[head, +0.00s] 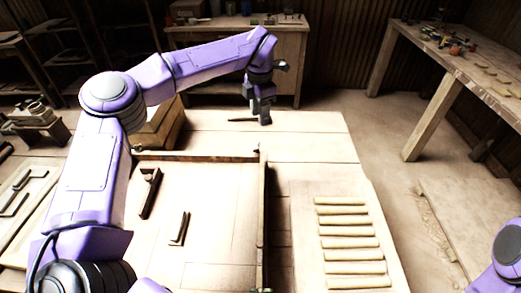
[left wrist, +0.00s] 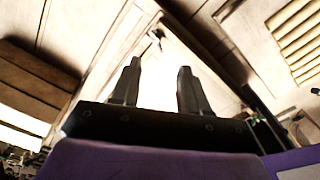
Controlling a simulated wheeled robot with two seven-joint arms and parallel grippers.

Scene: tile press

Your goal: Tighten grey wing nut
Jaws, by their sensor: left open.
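A small fitting (head: 257,149) stands at the far right corner of the wooden frame in the head view. It may be the grey wing nut, but it is too small to tell its colour or shape. A small dark piece (left wrist: 157,33) shows past the fingers in the left wrist view, in line with the gap between them. My left gripper (head: 262,112) hangs fingers down above the far part of the table, beyond the frame corner and apart from it. Its two dark fingers (left wrist: 157,82) are spread with nothing between them. My right gripper is out of view.
The wooden frame (head: 264,215) with a pale panel lies on the table. Several pale strips (head: 348,242) lie in a row at right. Dark handles (head: 149,192) lie on the panel. A workbench (head: 455,65) stands at the far right. The tabletop (head: 315,140) beyond the strips is clear.

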